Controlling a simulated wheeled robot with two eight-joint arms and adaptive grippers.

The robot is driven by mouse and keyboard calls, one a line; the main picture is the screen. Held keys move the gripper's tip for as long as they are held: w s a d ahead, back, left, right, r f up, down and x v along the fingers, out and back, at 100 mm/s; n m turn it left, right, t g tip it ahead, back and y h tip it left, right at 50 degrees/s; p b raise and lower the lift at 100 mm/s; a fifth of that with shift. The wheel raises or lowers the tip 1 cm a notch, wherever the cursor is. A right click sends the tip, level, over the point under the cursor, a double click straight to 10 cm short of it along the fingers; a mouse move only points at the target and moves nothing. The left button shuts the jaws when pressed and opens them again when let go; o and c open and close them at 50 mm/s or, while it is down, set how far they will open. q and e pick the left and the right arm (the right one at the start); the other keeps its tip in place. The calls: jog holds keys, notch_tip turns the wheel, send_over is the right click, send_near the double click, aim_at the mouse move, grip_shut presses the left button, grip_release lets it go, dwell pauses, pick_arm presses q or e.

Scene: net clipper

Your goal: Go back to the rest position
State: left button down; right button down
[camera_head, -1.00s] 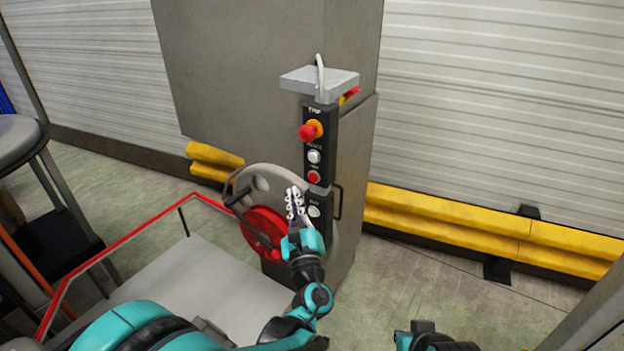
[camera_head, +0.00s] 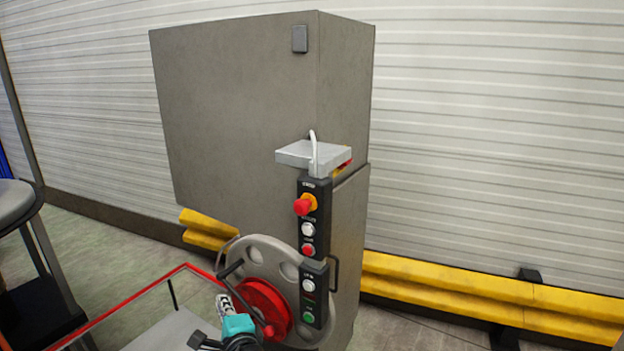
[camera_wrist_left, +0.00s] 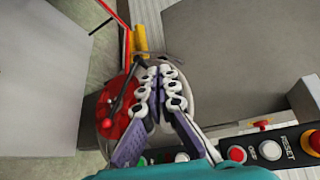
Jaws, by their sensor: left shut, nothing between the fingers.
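My left gripper (camera_head: 226,306) is low in the head view, in front of the red hub of the grey handwheel (camera_head: 262,256). It is shut and empty. In the left wrist view its fingers (camera_wrist_left: 160,80) lie together, with the red hub (camera_wrist_left: 118,112) behind and to their left. The control panel (camera_head: 313,232), with a red stop knob and several buttons, stands just right of the wheel. The gripper is left of the panel, and I see no contact with its buttons. My right gripper is not in view.
A tall grey cabinet (camera_head: 235,110) stands behind the wheel and panel. A yellow barrier (camera_head: 470,292) runs along the ribbed wall. A red-edged platform (camera_head: 165,335) is at the lower left, beside a round-topped stand (camera_head: 14,204). The floor at the lower right is clear.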

pick_arm(q)
jog(key=s+a+f+n+g+h, duration=0.2)
jog(key=s+a+f+n+g, duration=0.25)
jog(key=s+n, duration=0.3)
jog(key=s+d+f+n+g+h, duration=0.1)
jog(key=s+d+f+n+h, duration=0.1)
jog(key=s, duration=0.4)
jog(key=s+d+f+n+g+h, duration=0.1)
jog(key=s+d+f+n+h, duration=0.2)
jog(key=s+d+f+n, duration=0.1)
jog(key=shift+s+d+f+n, duration=0.2)
jog(key=shift+s+d+n, duration=0.25)
jog(key=shift+s+n, duration=0.65)
jog(key=shift+s, duration=0.15)
